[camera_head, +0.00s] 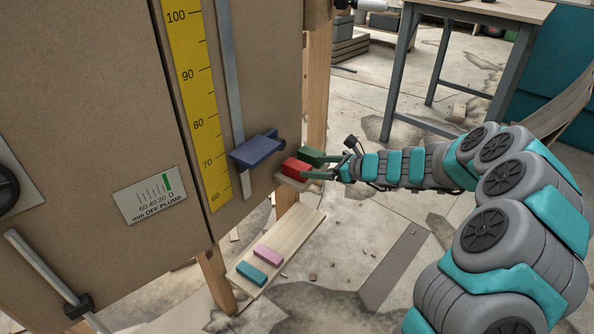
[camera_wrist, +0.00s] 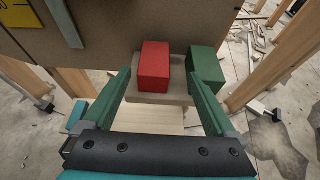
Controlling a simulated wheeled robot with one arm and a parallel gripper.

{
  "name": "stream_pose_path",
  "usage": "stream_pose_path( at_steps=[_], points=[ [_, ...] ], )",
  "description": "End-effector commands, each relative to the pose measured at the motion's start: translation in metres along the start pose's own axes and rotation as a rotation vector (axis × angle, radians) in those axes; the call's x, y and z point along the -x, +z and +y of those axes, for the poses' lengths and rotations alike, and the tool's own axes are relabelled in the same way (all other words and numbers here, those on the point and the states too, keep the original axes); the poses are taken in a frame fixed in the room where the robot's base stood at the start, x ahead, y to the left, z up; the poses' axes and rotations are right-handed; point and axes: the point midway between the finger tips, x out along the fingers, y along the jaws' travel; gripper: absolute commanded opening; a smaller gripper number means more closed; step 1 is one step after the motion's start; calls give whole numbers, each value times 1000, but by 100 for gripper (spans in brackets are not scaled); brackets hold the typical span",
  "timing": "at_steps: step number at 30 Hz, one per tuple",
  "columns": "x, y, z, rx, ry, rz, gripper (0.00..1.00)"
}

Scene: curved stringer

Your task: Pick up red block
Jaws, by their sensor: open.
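The red block (camera_head: 297,168) sits on a small ledge (camera_head: 291,183) on the side of the brown panel. In the wrist view the red block (camera_wrist: 154,66) lies ahead, between the lines of my two green fingers. My gripper (camera_wrist: 159,78) is open and empty, its fingertips spread either side of the block's near end with gaps on both sides. In the head view my gripper (camera_head: 325,167) reaches in from the right. I cannot tell how far the fingers overlap the block.
A green block (camera_wrist: 206,64) stands right of the red one, close to my right fingertip. Below, a plank (camera_head: 300,228) bears a pink block (camera_head: 268,254) and a teal block (camera_head: 252,273).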

Motion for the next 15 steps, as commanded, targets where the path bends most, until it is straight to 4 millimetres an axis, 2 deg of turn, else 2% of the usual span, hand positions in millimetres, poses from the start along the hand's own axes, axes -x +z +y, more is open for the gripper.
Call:
stream_pose_path(
  at_steps=[8,15],
  points=[
    [-29,0,5,1,7,2,91],
    [-62,3,9,4,7,1,91]
  ],
)
